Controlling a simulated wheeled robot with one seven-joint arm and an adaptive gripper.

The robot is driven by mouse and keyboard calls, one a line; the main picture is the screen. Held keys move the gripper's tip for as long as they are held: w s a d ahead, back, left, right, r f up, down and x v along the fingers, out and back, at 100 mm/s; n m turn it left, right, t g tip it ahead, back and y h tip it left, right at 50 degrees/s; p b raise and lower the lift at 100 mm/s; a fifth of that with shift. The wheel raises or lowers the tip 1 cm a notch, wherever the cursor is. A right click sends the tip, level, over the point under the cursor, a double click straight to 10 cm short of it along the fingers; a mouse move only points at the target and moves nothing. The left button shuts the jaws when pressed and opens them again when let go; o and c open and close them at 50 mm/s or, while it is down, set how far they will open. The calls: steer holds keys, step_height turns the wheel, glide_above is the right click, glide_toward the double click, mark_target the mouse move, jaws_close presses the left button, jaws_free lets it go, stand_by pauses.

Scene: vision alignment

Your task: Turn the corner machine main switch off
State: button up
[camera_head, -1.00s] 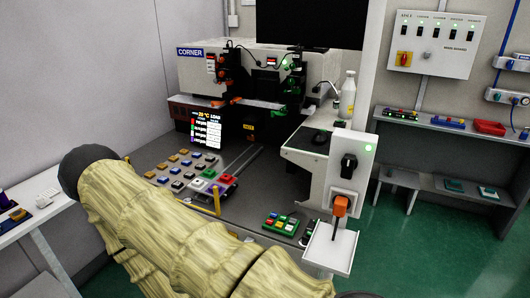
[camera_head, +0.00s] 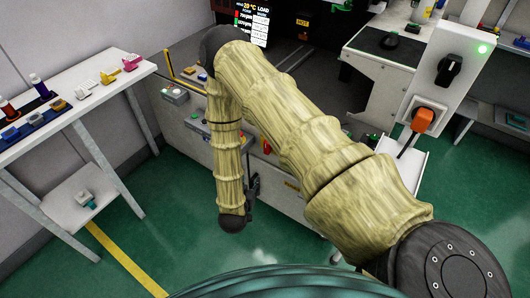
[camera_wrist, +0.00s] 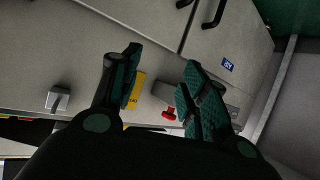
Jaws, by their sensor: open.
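The corner machine's grey front (camera_head: 185,128) is in the middle of the head view, partly hidden by my arm. A small red control (camera_head: 267,147) shows on it beside the arm. The wrist view shows a red knob (camera_wrist: 169,113) on a grey panel, beside a yellow label (camera_wrist: 136,92) and between my fingers as seen. A black rotary switch (camera_head: 452,70) sits on a white post at the right, above an orange plug (camera_head: 422,120). I cannot tell which control is the main switch. My gripper (camera_wrist: 161,72) is open and empty; its fingers are apart from the knob.
A white side table (camera_head: 75,108) with small items stands at the left. A white tray (camera_head: 407,160) is below the plug. A grey knob (camera_wrist: 57,99) and dark handles (camera_wrist: 213,14) show on the panel in the wrist view. Green floor is open at the lower left.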

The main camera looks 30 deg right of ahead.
steer(key=w+d+r+m+g+h, duration=0.1)
steer(key=w+d+r+m+h, duration=0.1)
steer(key=d, duration=0.4)
steer(key=w+d+r+m+g+h+b, duration=0.1)
steer(key=w+d+r+m+h, duration=0.2)
steer(key=w+d+h, duration=0.2)
steer(key=shift+w+d+r+m+h, duration=0.25)
steer(key=shift+w+d, duration=0.4)
steer(key=shift+d, duration=0.35)
jaws_close()
